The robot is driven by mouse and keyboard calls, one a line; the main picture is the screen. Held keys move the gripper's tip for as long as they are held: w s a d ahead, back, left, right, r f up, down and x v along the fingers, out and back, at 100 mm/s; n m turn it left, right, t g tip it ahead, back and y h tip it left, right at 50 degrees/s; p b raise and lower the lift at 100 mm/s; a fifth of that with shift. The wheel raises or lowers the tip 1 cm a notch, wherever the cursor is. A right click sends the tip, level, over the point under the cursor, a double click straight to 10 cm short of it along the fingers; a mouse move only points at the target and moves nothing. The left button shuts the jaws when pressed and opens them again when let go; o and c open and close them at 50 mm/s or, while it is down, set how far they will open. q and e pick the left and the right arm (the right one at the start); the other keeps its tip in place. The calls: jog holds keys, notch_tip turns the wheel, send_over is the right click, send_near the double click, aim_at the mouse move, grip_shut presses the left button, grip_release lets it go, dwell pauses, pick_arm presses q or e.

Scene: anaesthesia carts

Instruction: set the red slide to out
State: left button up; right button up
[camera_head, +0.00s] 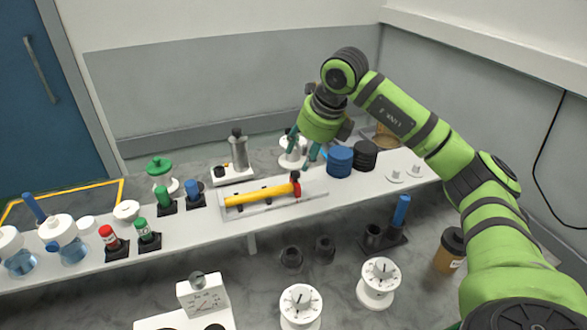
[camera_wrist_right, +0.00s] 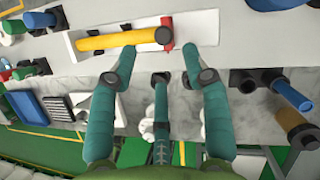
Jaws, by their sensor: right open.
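The red slide (camera_head: 296,185) is a small upright red piece at the right end of a yellow bar (camera_head: 255,193), on a pale tray-like base (camera_head: 316,189) on the white shelf. In the right wrist view the red slide (camera_wrist_right: 167,32) shows just beyond the fingertips, at the right end of the yellow bar (camera_wrist_right: 110,40). My right gripper (camera_head: 301,161) is open, above and behind the red slide in the head view. Its teal fingers (camera_wrist_right: 158,50) are spread, with nothing seen held between them. I cannot tell the exact gap to the slide. My left gripper is not in view.
A blue cylinder (camera_head: 340,161) and a black one (camera_head: 364,156) stand right of my right gripper. A grey-topped device (camera_head: 238,152) stands behind the bar to the left. Green and blue knobs and flasks crowd the left shelf. White dials (camera_head: 301,306) stand below.

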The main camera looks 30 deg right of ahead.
aim_at(296, 173)
jog(key=p+x, duration=0.1)
jog(key=x, duration=0.2)
jog(key=p+x, duration=0.1)
jog(key=x, duration=0.2)
jog(key=shift+s+d, duration=0.1)
jog(key=shift+d, duration=0.1)
jog(key=shift+a+f, duration=0.1)
jog(key=shift+f, duration=0.3)
grip_shut()
